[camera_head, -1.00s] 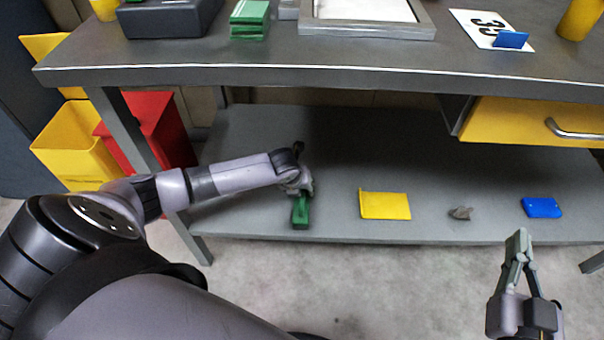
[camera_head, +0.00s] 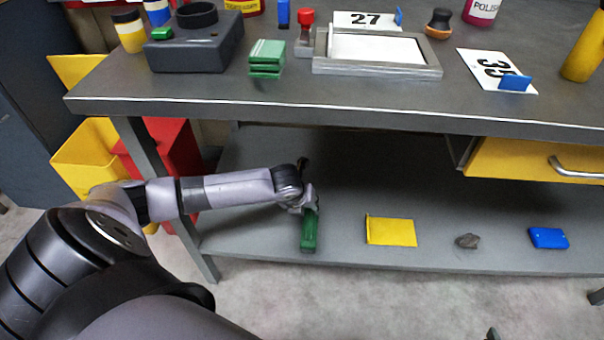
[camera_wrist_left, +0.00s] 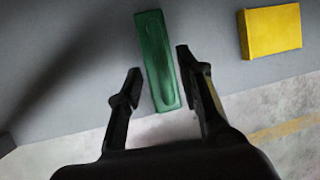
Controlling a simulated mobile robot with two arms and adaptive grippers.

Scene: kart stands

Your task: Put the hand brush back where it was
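The green hand brush (camera_head: 310,233) lies on the lower shelf, its long green part pointing toward the front edge. My left gripper (camera_head: 309,205) is at its far end in the head view and hides part of it. In the left wrist view the green piece (camera_wrist_left: 157,62) lies between the two spread fingers of my left gripper (camera_wrist_left: 155,82), with gaps on both sides. The gripper is open there. Of my right gripper only a small tip (camera_head: 492,334) shows at the bottom edge of the head view.
On the lower shelf (camera_head: 345,190) lie a yellow block (camera_head: 391,231), a grey lump (camera_head: 467,241) and a blue block (camera_head: 548,238). The tabletop (camera_head: 300,97) is above my left forearm. Yellow and red bins (camera_head: 88,150) stand at the left. A yellow drawer (camera_head: 530,160) hangs at the right.

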